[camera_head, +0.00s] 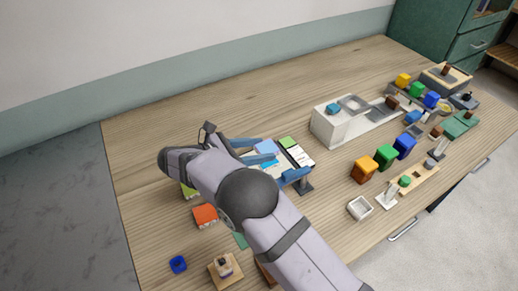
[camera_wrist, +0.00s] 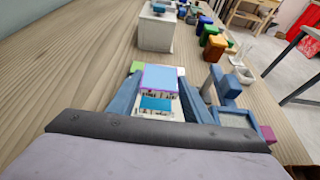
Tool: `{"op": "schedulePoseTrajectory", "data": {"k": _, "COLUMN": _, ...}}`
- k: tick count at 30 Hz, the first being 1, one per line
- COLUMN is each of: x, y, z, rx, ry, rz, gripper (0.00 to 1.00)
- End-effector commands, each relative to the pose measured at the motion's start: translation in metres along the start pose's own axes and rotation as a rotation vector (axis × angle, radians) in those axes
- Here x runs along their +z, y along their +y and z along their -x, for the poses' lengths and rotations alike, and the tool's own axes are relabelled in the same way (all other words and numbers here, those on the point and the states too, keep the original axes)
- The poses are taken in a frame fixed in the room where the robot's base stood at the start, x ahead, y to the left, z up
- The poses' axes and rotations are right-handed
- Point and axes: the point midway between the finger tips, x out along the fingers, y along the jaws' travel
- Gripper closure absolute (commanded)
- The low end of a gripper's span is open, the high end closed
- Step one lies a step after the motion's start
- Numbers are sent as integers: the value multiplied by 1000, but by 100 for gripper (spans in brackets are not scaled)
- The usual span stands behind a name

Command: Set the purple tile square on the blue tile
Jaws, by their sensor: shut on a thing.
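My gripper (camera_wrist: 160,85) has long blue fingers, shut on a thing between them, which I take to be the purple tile. In the wrist view a flat pale blue face with thin purple edges (camera_wrist: 160,77) shows between the fingertips. I cannot tell where the purple tile ends and the blue tile begins. The pale blue face also shows in the head view (camera_head: 265,147), beside the far finger. A brighter blue piece (camera_wrist: 155,103) lies nearer the wrist, with white parts around it. My arm hides much of this spot in the head view.
A green piece (camera_head: 289,142) and white pieces (camera_head: 300,156) lie close to the fingers. A white block (camera_head: 335,124) stands to the right, with orange (camera_head: 364,169), green and blue blocks beyond. A red block (camera_head: 205,216) is at left. The far left tabletop is clear.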

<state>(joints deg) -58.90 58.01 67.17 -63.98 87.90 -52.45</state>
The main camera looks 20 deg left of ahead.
Motion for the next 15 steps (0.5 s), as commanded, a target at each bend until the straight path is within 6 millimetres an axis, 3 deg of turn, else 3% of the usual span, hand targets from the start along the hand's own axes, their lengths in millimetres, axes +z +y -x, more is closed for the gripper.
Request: {"op": "schedulePoseTrajectory", "data": {"k": 15, "x": -25, "y": 0, "z": -10, "rx": 0, "ry": -1, "rz": 0, "gripper": 81}}
